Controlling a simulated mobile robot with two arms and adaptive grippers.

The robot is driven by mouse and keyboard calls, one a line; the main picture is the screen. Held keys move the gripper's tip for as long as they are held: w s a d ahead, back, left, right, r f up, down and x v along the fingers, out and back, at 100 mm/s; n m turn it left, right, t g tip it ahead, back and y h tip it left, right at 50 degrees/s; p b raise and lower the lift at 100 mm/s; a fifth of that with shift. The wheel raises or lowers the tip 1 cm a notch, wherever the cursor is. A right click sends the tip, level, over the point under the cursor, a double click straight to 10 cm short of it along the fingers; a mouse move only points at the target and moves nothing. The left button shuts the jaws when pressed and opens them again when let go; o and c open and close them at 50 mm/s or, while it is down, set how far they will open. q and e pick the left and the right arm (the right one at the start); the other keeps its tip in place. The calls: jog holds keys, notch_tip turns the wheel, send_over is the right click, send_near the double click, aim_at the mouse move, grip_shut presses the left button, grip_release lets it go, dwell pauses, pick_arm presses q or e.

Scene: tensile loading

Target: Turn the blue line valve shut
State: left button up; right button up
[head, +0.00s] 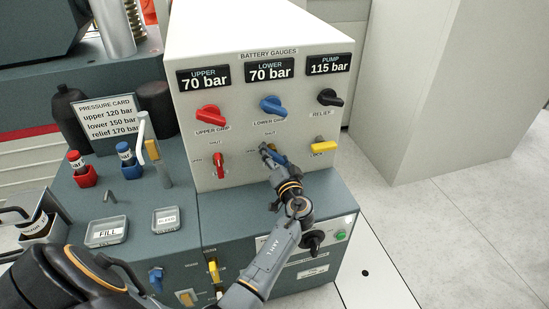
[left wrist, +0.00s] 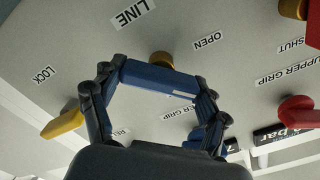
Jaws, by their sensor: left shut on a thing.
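The blue line valve (head: 277,156) is on the front of the white panel, below the lower grip knob. Its blue handle (left wrist: 158,77) runs across the left wrist view in front of a brass stem, near the LINE and OPEN labels. My left gripper (left wrist: 155,100) is shut on this handle, with a dark finger at each end of it. In the head view my left gripper (head: 272,160) partly covers the handle, and the handle looks tilted there. My right gripper is not in view.
The blue lower grip knob (head: 272,106) is just above. A red valve (head: 219,165) is to the left, and the yellow lock lever (head: 323,146) is to the right. A black knob (head: 313,242) is below, close to my arm. Open floor (head: 450,220) lies at right.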

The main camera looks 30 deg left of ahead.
pick_arm(q)
jog(key=shift+w+r+m, duration=0.1)
jog(key=shift+r+m, duration=0.05)
jog(key=shift+m, duration=1.75)
jog(key=m+p, duration=0.1)
jog(key=m, duration=0.2)
jog(key=shift+m+p, duration=0.4)
jog(key=shift+m, duration=0.8)
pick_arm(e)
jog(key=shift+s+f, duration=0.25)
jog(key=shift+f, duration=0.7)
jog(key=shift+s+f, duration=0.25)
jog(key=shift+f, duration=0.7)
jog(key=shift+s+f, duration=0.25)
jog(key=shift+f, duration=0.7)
pick_arm(q)
jog(key=o, duration=1.1)
jog(key=shift+w+d+f, duration=0.1)
jog(key=shift+f, duration=0.15)
jog(key=shift+o, duration=0.2)
